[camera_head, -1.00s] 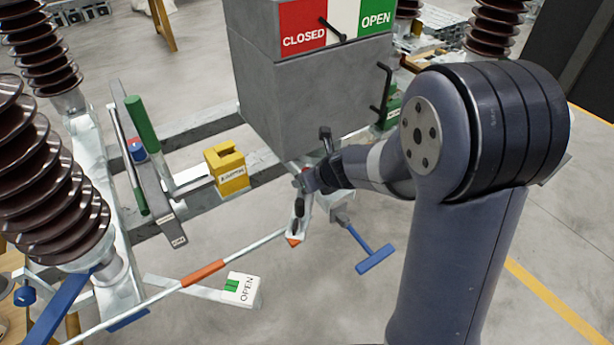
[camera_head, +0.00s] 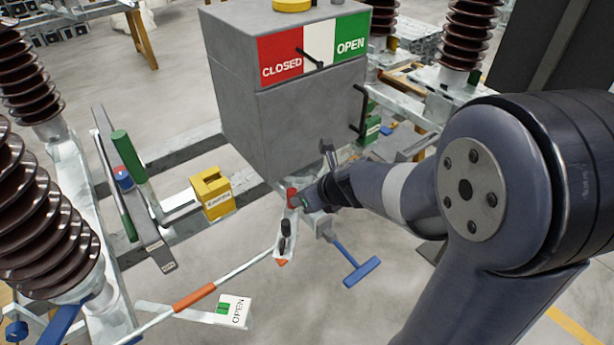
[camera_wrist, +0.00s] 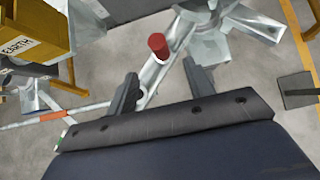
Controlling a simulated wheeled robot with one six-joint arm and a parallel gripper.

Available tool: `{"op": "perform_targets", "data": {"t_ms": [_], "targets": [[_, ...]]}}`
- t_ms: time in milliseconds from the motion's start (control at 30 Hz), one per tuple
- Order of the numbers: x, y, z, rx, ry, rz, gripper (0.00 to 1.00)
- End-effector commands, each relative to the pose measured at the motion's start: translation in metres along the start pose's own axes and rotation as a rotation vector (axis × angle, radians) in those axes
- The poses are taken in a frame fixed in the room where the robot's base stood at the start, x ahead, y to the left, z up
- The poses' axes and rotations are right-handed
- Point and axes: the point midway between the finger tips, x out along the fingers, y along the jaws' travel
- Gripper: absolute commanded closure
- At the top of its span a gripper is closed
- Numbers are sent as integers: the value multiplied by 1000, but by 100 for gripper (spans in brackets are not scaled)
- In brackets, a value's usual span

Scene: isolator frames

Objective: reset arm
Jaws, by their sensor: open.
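My arm reaches in from the right in the head view, and my gripper (camera_head: 306,198) is below the grey box (camera_head: 285,110) with the CLOSED and OPEN panel. In the wrist view my gripper (camera_wrist: 160,92) has its two dark fingers apart with nothing held between them. A red-capped post (camera_wrist: 158,46) stands just beyond the fingertips; it also shows beside my gripper in the head view (camera_head: 292,196). Whether a finger touches the metal bracket there is hidden.
A yellow block (camera_head: 211,192) and a green-handled lever (camera_head: 129,156) stand to the left. A blue T-handle (camera_head: 362,272) lies below my gripper. Brown ribbed insulators (camera_head: 42,230) stand at the left edge.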

Motion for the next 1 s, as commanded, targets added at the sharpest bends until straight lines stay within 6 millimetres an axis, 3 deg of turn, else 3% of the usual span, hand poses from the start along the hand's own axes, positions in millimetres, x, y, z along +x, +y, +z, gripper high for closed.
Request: {"op": "perform_targets", "data": {"t_ms": [167,700,1000], "targets": [[15,0,-2,-1,2,2,50],[106,0,-2,-1,1,1,50],[101,0,6,0,0,0,50]]}}
